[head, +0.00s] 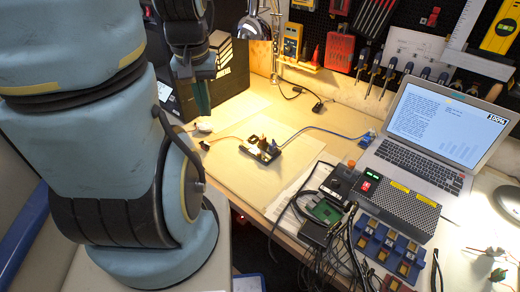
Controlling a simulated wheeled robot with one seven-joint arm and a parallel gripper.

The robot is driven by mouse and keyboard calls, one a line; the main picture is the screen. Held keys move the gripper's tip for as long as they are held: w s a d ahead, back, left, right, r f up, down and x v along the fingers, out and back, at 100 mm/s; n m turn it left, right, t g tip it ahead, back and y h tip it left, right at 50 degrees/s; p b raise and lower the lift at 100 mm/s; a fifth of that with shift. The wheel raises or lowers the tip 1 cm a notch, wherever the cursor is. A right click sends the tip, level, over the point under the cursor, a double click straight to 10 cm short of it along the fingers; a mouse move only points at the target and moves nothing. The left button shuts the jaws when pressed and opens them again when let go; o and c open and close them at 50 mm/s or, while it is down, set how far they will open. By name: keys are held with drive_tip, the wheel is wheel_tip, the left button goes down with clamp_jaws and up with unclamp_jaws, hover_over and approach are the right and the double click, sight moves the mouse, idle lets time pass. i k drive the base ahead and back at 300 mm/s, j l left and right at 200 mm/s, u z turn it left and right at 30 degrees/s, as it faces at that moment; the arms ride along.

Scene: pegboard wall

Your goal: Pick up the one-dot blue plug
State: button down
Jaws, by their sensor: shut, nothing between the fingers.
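A blue plug (367,138) lies on the bench at the end of a blue cable, left of the laptop. Another small blue piece (272,147) shows at the black power strip (257,156), where the blue cable's other end arrives. Dots on either are too small to make out, so I cannot tell which is the one-dot plug. My gripper (202,110) is at the upper left, pointing down, shut and empty. It appears above the bench, left of the power strip, apart from both blue pieces.
A black plug (205,145) lies left of the strip, and another (318,107) behind it. A laptop (425,135), a perforated power supply (395,205) and tangled cables (335,235) crowd the right. A lamp (254,27) hangs behind. The light board (245,190) has free room.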

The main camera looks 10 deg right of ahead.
sight(272, 147)
drive_tip(key=k+l+u, duration=0.6)
drive_tip(key=k+l, duration=0.15)
drive_tip(key=k, duration=0.1)
